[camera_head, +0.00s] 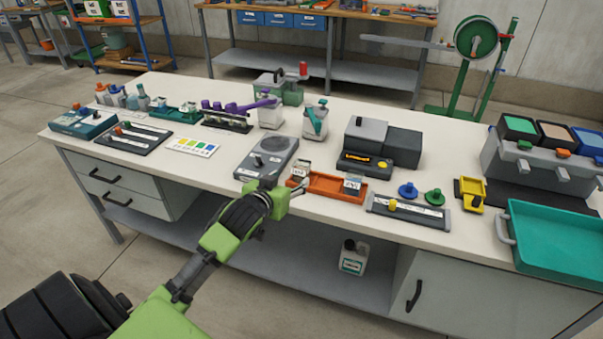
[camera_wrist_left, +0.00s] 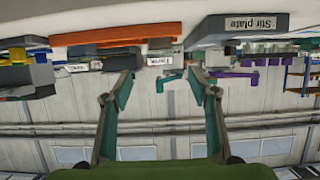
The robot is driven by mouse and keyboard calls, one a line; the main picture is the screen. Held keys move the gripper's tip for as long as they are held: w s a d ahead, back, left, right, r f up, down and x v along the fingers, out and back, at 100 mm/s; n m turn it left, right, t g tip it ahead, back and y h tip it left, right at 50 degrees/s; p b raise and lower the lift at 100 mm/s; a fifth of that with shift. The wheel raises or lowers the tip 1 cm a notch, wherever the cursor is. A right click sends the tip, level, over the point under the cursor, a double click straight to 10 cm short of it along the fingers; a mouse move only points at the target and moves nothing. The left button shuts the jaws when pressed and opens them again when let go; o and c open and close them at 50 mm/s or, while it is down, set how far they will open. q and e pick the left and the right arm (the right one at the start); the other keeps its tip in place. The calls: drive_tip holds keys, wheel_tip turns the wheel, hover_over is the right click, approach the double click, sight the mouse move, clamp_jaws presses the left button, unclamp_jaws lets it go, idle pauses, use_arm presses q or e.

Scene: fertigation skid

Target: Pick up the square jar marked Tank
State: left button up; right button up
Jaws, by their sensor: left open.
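A small clear square jar (camera_head: 301,168) with a white label stands at the left end of the orange tray (camera_head: 325,193). In the left wrist view, which is upside down, this jar's label (camera_wrist_left: 160,61) lies between my fingers and seems to read Tank, though it is small. A second labelled jar (camera_head: 353,182) is at the tray's right end; I cannot read its label. My left gripper (camera_head: 299,187) is open and empty, just in front of the first jar. In the left wrist view its fingers (camera_wrist_left: 161,78) are spread, with the jar beyond them. My right gripper is not in view.
The stir plate (camera_head: 267,156) is close on the left of the gripper. A dark grey device (camera_head: 370,160) stands behind the tray. A strip with a yellow knob (camera_head: 408,211) lies to the right. White bottles (camera_head: 270,113) stand behind.

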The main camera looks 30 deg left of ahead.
sight(299, 173)
use_arm(q)
drive_tip(key=x, duration=1.2)
drive_tip(key=shift+s+f, duration=0.1)
drive_tip(key=shift+f, duration=0.05)
drive_tip(key=shift+c, duration=0.3)
drive_tip(key=c, duration=1.2)
